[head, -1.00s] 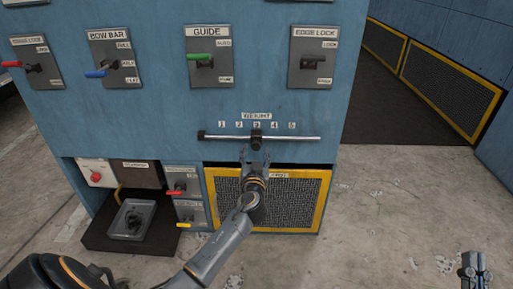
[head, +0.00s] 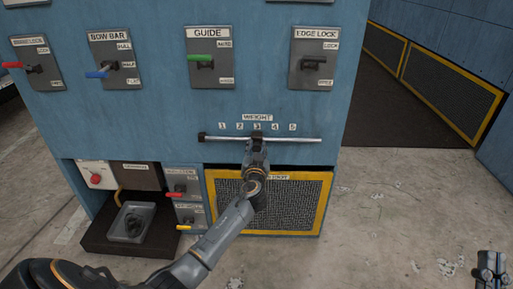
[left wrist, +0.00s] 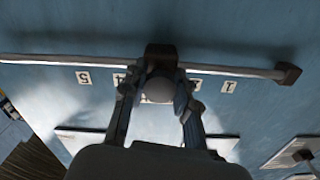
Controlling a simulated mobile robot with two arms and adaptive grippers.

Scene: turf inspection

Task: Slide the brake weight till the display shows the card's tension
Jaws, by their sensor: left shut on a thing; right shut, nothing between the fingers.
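The brake weight (left wrist: 160,57) is a dark block on a pale horizontal rail (head: 290,139), under the label WEIGHT and the numbers 1 to 5. It sits by the number 3. My left gripper (head: 257,147) is shut on the weight's knob; in the left wrist view, its fingers (left wrist: 160,97) close on both sides of the round grey knob (left wrist: 160,90). My right gripper (head: 490,268) is shut and empty at the lower right, away from the panel. I cannot make out a tension display or a card in these views.
Above the rail are lever plates, including GUIDE (head: 209,57) and EDGE LOCK (head: 314,58). Below it is a yellow-framed mesh panel (head: 300,207). At the lower left are a red button box (head: 96,176) and a grey tray (head: 118,233). Concrete floor to the right is open.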

